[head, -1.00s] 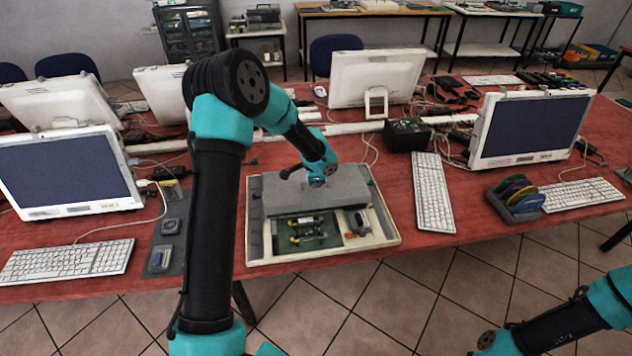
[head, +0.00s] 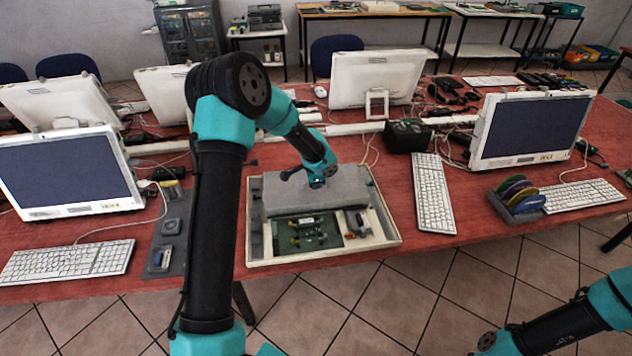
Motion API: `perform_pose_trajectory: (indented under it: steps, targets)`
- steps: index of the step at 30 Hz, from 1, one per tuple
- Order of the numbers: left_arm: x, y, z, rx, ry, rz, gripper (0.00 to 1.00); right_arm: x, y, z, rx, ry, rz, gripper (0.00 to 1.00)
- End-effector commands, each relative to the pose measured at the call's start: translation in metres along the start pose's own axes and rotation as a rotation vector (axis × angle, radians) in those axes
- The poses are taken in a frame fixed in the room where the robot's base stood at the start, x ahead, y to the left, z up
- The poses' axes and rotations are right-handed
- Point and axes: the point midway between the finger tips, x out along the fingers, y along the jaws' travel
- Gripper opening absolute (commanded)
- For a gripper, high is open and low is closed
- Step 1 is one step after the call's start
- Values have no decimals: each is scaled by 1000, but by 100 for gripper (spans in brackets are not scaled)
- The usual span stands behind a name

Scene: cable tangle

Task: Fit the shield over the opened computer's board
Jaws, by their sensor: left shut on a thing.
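The opened computer (head: 392,238) is a shallow cream casing lying on the red table. Its green board (head: 290,240), with small parts on it, shows at the front. The shield (head: 350,192) is a flat grey plate across the rear of the casing, covering what lies beneath. My left gripper (head: 317,183) is over the middle of the plate and shut on it; its fingertips are mostly hidden by the wrist. I cannot tell whether the plate touches the casing. Part of my right arm shows at lower right, but its gripper is out of view.
A white keyboard (head: 434,195) lies right of the casing, and a rack of coloured discs (head: 518,198) stands farther right. A dark grey mat (head: 166,245) with small items lies to the left. Monitors, a black box (head: 407,136) and cables fill the rear.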

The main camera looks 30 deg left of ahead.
Motion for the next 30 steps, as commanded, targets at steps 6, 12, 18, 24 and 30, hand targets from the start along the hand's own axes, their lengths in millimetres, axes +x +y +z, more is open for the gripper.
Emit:
perform_pose_trajectory:
  steps: [6, 12, 18, 24, 30]
  targets:
    - [3, 0, 1, -1, 0, 0, 0, 0, 0, 0, 0, 0, 0, 47]
    - [5, 0, 1, -1, 0, -1, 0, 0, 0, 0, 0, 0, 0, 47]
    - [6, -1, 1, -1, 0, -2, 0, 0, 0, 0, 0, 0, 0, 47]
    - [5, -2, 1, -1, 1, -4, 18, 0, 0, 0, 0, 0, 0, 47]
    - [5, -1, 1, -1, 1, -2, 38, 0, 0, 0, 0, 0, 0, 47]
